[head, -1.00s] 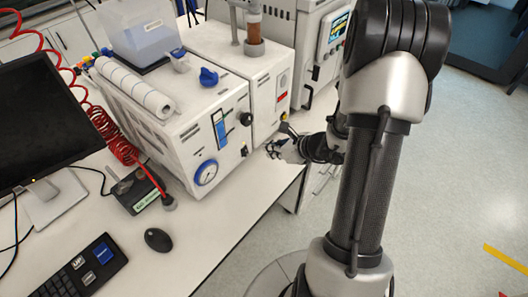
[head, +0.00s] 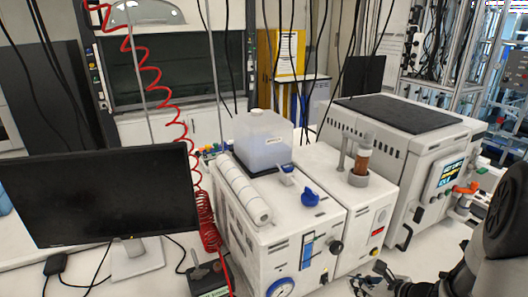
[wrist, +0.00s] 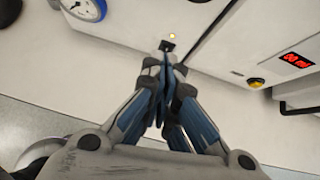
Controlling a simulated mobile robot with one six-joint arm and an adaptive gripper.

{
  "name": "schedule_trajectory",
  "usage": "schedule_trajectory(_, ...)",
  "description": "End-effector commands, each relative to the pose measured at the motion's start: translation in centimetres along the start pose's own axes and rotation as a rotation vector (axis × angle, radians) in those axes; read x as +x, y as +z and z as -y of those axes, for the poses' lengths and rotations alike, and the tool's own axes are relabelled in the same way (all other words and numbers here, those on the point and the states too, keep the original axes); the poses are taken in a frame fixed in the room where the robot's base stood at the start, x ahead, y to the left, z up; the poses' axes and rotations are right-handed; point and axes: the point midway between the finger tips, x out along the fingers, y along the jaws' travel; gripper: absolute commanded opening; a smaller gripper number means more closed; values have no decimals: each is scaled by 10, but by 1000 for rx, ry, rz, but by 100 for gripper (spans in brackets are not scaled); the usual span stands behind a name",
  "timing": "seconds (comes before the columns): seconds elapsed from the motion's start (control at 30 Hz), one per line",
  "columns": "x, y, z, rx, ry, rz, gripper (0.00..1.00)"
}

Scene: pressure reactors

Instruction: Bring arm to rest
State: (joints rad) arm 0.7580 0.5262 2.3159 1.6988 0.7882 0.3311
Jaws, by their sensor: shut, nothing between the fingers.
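My gripper (head: 368,284) shows at the bottom edge of the head view, in front of the white reactor units. In the wrist view my gripper (wrist: 168,68) has its fingers together with nothing between them.
A white unit (head: 265,235) with a gauge (head: 280,287) and blue knob (head: 310,198) stands on the bench. Beside it are a unit with a brown-filled column (head: 362,161) and a larger machine with a screen (head: 451,173). A monitor (head: 100,195) and red coiled hose (head: 158,75) are at left.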

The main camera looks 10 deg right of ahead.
Motion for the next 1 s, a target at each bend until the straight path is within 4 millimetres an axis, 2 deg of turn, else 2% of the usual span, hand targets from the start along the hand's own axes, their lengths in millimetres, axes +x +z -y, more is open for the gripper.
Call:
schedule_trajectory(0.1,-11,46,-41,-277,101,19,0)
schedule_trajectory(0.23,-35,88,-110,-701,255,28,0)
schedule_trajectory(0.33,-60,101,-159,-1034,363,23,0)
schedule_trajectory(0.4,-80,102,-188,-1265,432,13,0)
schedule_trajectory(0.5,-109,95,-219,-1593,514,-17,0)
schedule_trajectory(0.63,-146,80,-239,-2002,591,-85,0)
schedule_trajectory(0.8,-185,65,-238,-2416,630,-209,0)
schedule_trajectory(0.9,-199,61,-232,-2561,633,-275,0)
schedule_trajectory(1.0,-206,60,-228,-2635,632,-315,0)
